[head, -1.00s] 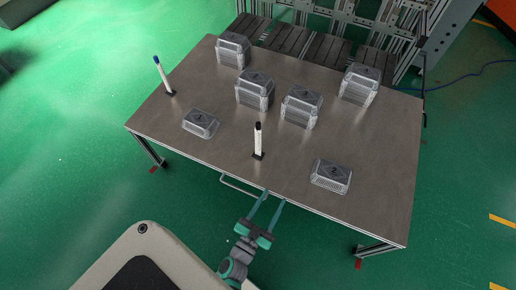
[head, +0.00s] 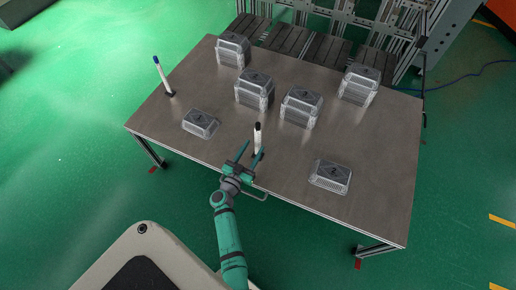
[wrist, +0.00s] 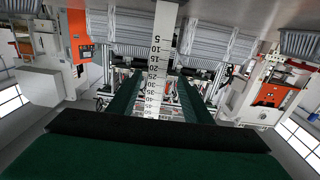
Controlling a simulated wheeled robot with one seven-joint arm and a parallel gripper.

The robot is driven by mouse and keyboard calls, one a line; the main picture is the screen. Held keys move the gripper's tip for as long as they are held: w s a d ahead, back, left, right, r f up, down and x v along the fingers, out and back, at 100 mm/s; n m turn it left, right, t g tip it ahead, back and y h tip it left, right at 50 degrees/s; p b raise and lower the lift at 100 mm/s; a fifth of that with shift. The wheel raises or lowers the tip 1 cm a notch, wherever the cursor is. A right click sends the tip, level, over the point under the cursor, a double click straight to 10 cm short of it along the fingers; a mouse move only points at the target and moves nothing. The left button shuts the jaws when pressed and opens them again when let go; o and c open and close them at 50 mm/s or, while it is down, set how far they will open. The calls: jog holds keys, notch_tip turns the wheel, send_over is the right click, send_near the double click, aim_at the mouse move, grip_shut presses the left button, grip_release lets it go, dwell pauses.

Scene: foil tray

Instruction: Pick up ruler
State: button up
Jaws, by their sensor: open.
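The ruler (head: 257,136) is a white upright strip with a black top, standing in a small dark base near the table's front edge. In the wrist view the ruler (wrist: 154,70) shows its number marks and runs down between the two green fingers. My gripper (head: 254,150) is at the front edge of the table, its fingers reaching towards the ruler's lower part. In the wrist view my gripper (wrist: 159,78) is open, with gaps visible on both sides of the ruler. The exact depth between the fingers and the ruler is hard to tell.
Another white stick with a blue top (head: 160,74) stands at the table's left. A low clear foil tray (head: 201,123) lies left of my gripper, another (head: 330,176) to the right. Taller tray stacks (head: 254,90) stand behind. The table (head: 385,190) is bare at the front right.

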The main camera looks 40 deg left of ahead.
jog(key=w+a, duration=0.1)
jog(key=w, duration=0.6)
jog(key=shift+w+f, duration=0.15)
jog(key=shift+w, duration=0.25)
grip_shut()
